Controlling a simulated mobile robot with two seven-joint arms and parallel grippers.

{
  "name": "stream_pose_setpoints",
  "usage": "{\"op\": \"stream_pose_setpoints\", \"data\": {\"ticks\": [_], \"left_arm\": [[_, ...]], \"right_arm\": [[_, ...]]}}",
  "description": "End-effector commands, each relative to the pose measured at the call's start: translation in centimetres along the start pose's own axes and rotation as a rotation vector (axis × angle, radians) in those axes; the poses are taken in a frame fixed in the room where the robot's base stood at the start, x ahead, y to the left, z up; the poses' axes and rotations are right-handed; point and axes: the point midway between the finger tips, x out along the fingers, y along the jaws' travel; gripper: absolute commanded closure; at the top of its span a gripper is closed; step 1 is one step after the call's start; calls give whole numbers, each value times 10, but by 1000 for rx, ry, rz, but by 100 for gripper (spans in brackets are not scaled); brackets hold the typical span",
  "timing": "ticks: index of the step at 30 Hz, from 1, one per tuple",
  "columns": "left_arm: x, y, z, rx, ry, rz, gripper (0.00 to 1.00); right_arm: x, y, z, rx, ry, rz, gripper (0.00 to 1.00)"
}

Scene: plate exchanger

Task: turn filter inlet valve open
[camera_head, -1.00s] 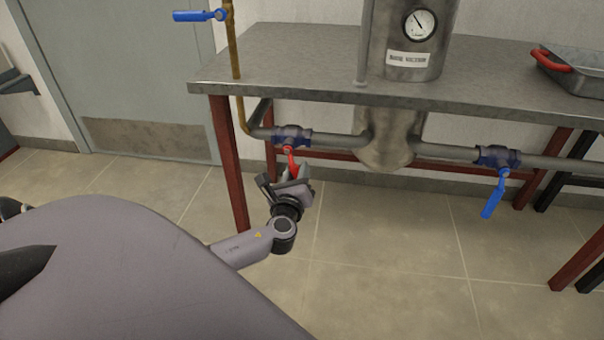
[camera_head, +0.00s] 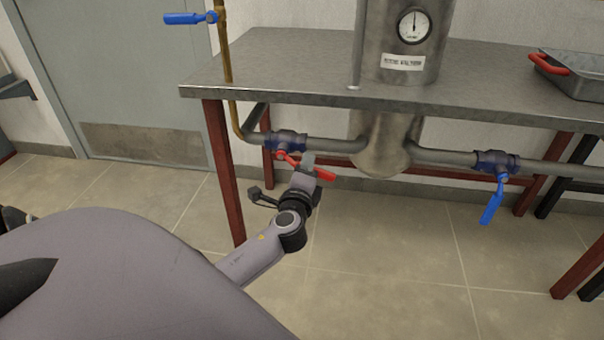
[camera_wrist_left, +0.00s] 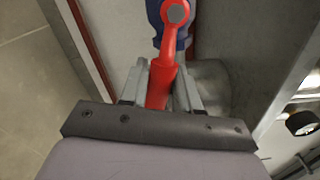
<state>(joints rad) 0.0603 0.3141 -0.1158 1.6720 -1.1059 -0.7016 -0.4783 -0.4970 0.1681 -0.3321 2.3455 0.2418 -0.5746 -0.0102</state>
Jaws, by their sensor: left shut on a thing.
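The valve (camera_head: 286,140) with a blue body and a red handle (camera_head: 326,175) sits on the grey pipe to the left of the steel vessel. I take it as the filter inlet valve. The handle slants right and slightly down from the valve, closer to the pipe's line than to straight down. My left gripper (camera_head: 307,166) is shut around the handle, just below the pipe, and covers its middle. In the left wrist view the red handle (camera_wrist_left: 162,84) runs between the two fingers up to its round pivot. My right gripper is not in view.
The steel table (camera_head: 290,70) overhangs the pipes, with red legs (camera_head: 224,170) near my arm. The vessel (camera_head: 385,145) has a gauge (camera_head: 414,26). Other blue-handled valves hang right (camera_head: 493,200) and upper left (camera_head: 185,18). A tray (camera_head: 580,75) stands on the table. Floor below is clear.

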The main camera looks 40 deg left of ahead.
Motion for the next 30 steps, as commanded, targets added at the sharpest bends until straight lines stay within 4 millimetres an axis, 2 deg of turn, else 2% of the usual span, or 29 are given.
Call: {"op": "stream_pose_setpoints", "data": {"ticks": [6, 12, 30], "left_arm": [[-2, -12, -3, -167, 9, -2, 100], [-1, -18, -2, -259, 9, -3, 100], [-1, -21, 0, -315, 9, -4, 100]], "right_arm": [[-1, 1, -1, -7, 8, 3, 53], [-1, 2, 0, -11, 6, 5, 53], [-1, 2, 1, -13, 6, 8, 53]]}}
